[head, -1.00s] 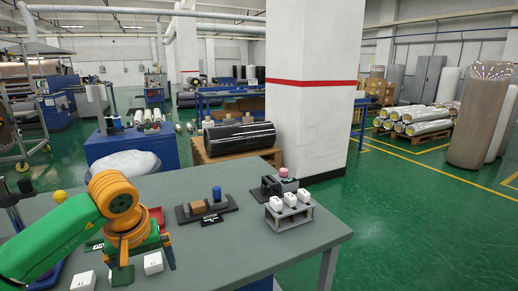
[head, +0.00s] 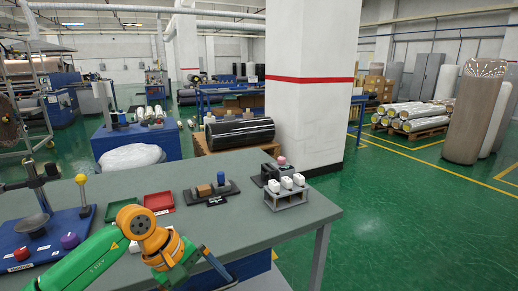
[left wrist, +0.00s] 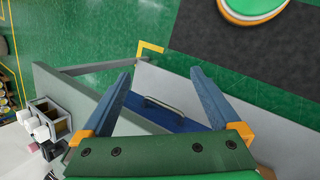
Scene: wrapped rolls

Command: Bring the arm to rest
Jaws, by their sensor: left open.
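My left arm (head: 85,262), green with orange joints, comes in from the lower left of the head view. My left gripper (left wrist: 160,76) is open in the left wrist view, its two blue-grey fingers spread with nothing between them. It is beyond the table's front edge, facing the floor and the side of a blue cabinet with a handle (left wrist: 165,112). In the head view the hand is low at the front of the grey table (head: 300,228), partly hidden by my own wrist. My right gripper is not in view.
A grey rack (head: 287,200) with white blocks stands near the table's right corner. Red (head: 158,202) and green (head: 122,207) trays lie behind my arm. A blue board (head: 60,240) with a stand is at left. The table's right front is clear.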

